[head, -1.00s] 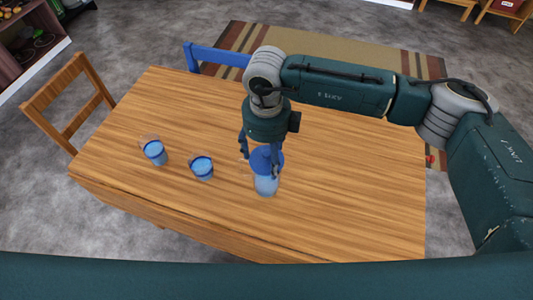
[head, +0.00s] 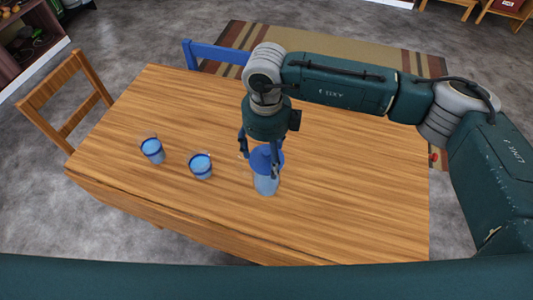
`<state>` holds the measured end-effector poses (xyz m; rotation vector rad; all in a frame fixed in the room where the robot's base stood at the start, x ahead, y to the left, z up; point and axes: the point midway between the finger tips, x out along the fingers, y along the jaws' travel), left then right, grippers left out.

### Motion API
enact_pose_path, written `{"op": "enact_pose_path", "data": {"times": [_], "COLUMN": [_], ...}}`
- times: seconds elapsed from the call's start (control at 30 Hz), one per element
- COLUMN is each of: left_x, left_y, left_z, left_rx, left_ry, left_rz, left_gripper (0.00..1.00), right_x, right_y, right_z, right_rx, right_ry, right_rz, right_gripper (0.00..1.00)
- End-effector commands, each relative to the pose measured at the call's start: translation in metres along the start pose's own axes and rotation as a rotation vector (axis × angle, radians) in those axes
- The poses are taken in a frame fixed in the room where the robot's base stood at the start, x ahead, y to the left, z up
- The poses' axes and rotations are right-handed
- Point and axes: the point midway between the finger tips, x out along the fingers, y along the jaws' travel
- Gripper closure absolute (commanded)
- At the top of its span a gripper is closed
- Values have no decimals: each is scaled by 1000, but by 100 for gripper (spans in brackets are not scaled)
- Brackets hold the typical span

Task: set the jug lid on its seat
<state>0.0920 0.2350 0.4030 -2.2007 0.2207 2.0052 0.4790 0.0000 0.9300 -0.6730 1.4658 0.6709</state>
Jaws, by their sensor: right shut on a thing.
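The jug (head: 265,185) is a clear, bluish vessel standing upright near the middle of the wooden table. The blue jug lid (head: 264,158) is at the jug's top. My right gripper (head: 262,158) comes down from above and is shut on the lid, with one finger on the lid's left and one on its right. From this angle I cannot tell whether the lid touches the seat or hovers just over it. The seat itself is hidden beneath the lid. My left gripper is not in view.
Two glasses with blue rims, a left one (head: 152,150) and a right one (head: 201,166), stand left of the jug on the table (head: 350,205). A wooden chair (head: 65,100) is at the left and a blue chair (head: 215,54) behind. The table's right part is clear.

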Motion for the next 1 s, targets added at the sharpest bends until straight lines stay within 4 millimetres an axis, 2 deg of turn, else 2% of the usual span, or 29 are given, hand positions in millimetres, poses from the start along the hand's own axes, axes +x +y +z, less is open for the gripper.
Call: {"op": "enact_pose_path", "data": {"times": [1.0], "left_x": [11], "left_y": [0], "left_z": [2], "left_rx": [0], "left_ry": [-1], "left_rz": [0], "left_gripper": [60], "right_x": [0], "right_y": [0], "right_z": [0], "right_rx": [0], "right_ry": [-1], "right_rz": [0], "right_gripper": [53]}}
